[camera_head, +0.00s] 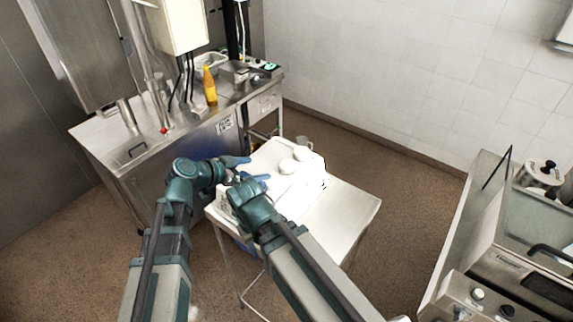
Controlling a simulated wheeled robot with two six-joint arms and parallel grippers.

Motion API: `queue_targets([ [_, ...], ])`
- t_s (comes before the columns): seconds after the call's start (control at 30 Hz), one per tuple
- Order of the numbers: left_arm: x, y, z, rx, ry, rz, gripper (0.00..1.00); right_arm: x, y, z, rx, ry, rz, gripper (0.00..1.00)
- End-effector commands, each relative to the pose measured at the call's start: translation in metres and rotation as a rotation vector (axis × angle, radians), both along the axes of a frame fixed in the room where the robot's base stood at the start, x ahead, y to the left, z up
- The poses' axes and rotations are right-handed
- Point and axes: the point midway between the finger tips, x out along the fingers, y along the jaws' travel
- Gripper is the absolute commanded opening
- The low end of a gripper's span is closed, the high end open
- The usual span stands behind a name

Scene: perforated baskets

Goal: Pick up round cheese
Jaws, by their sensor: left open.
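Two pale round pieces that look like the round cheese lie on the white surface at the small table. One is farther back (303,153) and one is nearer and to the left (287,166). My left gripper (257,168) is open, with its blue fingers pointing right, to the left of the nearer piece and apart from it. Nothing shows between its fingers. My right gripper (243,190) is close to the left one; its fingers are mostly hidden and hard to separate from the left gripper's.
The small white table (345,205) has bare room at its right. A steel counter (110,145) with an orange bottle (209,86) stands behind on the left. Steel equipment (520,240) stands at the right. Brown floor lies between them.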

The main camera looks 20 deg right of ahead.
Motion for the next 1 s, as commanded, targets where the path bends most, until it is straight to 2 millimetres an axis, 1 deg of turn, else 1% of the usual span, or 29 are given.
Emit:
queue_targets([
  [0.03, 0.004, -0.007, -0.007, 0.001, 0.0, -0.003, 1.0, 0.0, 0.0, -0.007, 0.0, 0.0, 0.001, 0.5],
  [0.2, 0.018, -0.033, -0.025, 0.001, 0.001, -0.003, 1.0, 0.0, 0.0, -0.025, -0.001, 0.0, 0.004, 0.5],
  [0.3, 0.024, -0.047, -0.032, 0.001, 0.001, -0.003, 1.0, 0.0, 0.0, -0.032, -0.001, 0.0, 0.006, 0.5],
  [0.4, 0.029, -0.056, -0.037, 0.002, 0.001, -0.001, 1.0, 0.0, 0.0, -0.037, -0.002, 0.0, 0.008, 0.5],
  [0.53, 0.032, -0.063, -0.04, 0.002, 0.001, -0.001, 1.0, 0.0, 0.0, -0.04, -0.002, 0.0, 0.009, 0.5],
  [0.8, 0.033, -0.067, -0.041, 0.001, 0.002, 0.0, 1.0, 0.0, 0.0, -0.041, -0.002, 0.0, 0.009, 0.5],
  [0.87, 0.035, -0.071, -0.044, 0.001, 0.003, -0.001, 1.0, 0.0, 0.0, -0.043, -0.002, 0.0, 0.01, 0.5],
  [1.0, 0.042, -0.087, -0.052, 0.001, 0.002, -0.002, 1.0, 0.0, 0.0, -0.052, -0.002, 0.001, 0.011, 0.5],
])
